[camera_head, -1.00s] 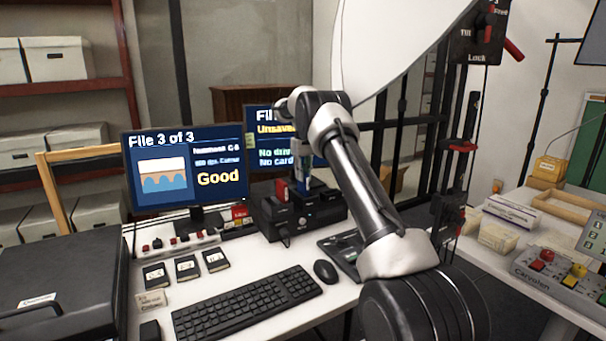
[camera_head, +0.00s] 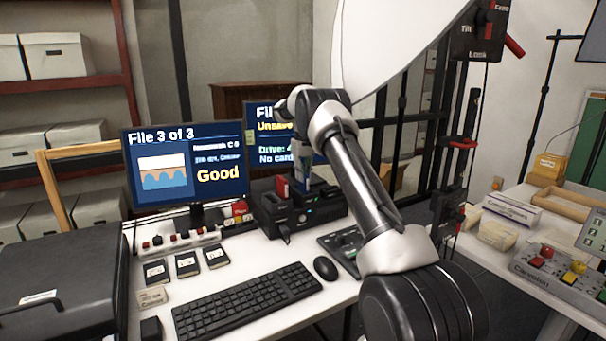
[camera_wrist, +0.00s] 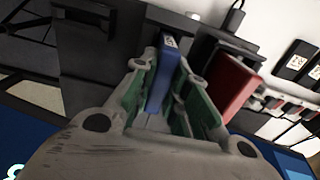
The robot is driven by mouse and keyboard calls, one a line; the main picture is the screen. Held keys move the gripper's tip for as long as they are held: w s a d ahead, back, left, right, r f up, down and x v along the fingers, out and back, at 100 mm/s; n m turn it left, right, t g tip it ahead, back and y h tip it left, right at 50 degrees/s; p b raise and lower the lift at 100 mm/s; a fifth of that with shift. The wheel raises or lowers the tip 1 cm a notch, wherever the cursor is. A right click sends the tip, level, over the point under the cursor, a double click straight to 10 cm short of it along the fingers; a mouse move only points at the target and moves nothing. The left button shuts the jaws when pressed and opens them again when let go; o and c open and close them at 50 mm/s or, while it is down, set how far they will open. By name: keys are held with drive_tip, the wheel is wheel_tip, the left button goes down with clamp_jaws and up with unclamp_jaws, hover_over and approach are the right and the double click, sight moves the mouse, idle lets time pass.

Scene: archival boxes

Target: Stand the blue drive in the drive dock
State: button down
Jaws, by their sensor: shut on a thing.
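The blue drive (camera_wrist: 163,75) is upright between the green-lined fingers of my gripper (camera_wrist: 168,90) in the wrist view. My gripper is shut on it. In the head view my gripper (camera_head: 303,180) is over the right part of the black drive dock (camera_head: 322,210), and the blue drive is mostly hidden by the fingers and wrist. The drive's lower end appears to be in the dock, but its seating is hidden. A red drive (camera_head: 282,188) stands in the dock's left part; it also shows in the wrist view (camera_wrist: 232,85), beside my gripper and apart from it.
Two monitors stand behind; the left one (camera_head: 185,165) reads "Good", and the right one (camera_head: 262,135) has a line starting "Drive:". A power strip (camera_head: 180,242), several black labelled cases (camera_head: 187,264), a keyboard (camera_head: 245,298) and a mouse (camera_head: 325,268) lie in front and left.

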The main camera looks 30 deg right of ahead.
drive_tip(key=shift+f, duration=0.2)
drive_tip(key=c, duration=1.3)
unclamp_jaws()
drive_tip(key=shift+r, duration=0.1)
wheel_tip(320, 180, up, 12)
drive_tip(key=shift+f, duration=0.1)
